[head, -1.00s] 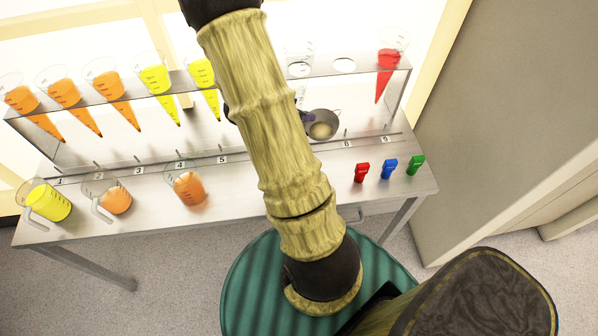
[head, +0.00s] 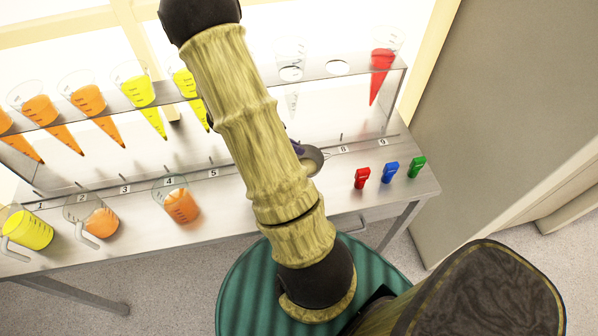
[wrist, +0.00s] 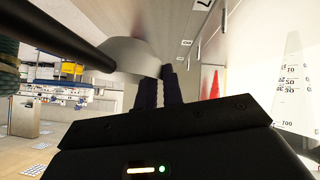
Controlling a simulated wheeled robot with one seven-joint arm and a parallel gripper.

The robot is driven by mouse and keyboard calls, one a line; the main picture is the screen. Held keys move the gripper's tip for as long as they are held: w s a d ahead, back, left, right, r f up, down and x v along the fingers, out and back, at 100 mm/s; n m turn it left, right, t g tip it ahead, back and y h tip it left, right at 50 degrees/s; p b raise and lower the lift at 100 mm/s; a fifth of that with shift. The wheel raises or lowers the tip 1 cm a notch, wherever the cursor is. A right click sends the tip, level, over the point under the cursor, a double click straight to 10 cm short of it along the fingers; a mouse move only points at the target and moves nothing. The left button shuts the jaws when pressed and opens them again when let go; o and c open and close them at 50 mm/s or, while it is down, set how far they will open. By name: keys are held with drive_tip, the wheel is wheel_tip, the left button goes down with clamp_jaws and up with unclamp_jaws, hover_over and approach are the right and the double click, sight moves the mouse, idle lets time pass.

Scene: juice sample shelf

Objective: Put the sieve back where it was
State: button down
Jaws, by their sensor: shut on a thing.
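The sieve (head: 313,161) is a small round grey bowl, partly hidden behind my arm in the head view, just left of the 8 label. In the wrist view its pale grey bowl (wrist: 138,56) shows beside the fingers, and a dark rod (wrist: 65,38), apparently its handle, runs to the upper left. My gripper (wrist: 160,92), with dark purple fingers, is shut on the sieve. In the head view only a bit of purple finger (head: 297,147) shows at the arm's edge. Whether the sieve touches the bench (head: 240,204) is unclear.
A clear rack (head: 325,72) holds orange, yellow and red cones, an empty-looking cone (head: 291,90) and one bare hole (head: 338,68). Jugs stand at the front left. Red (head: 362,178), blue (head: 390,171) and green (head: 416,166) clips stand right of the sieve.

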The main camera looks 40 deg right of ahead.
wheel_tip(320, 180, down, 4)
drive_tip(key=shift+d+f, duration=0.1)
drive_tip(key=shift+d, duration=0.05)
drive_tip(key=shift+f+b, duration=0.1)
drive_tip(key=shift+b, duration=0.2)
wheel_tip(320, 180, down, 4)
drive_tip(key=shift+r+b, duration=0.2)
drive_tip(key=shift+b, duration=0.1)
drive_tip(key=c, duration=1.5)
unclamp_jaws()
drive_tip(key=shift+r, duration=0.1)
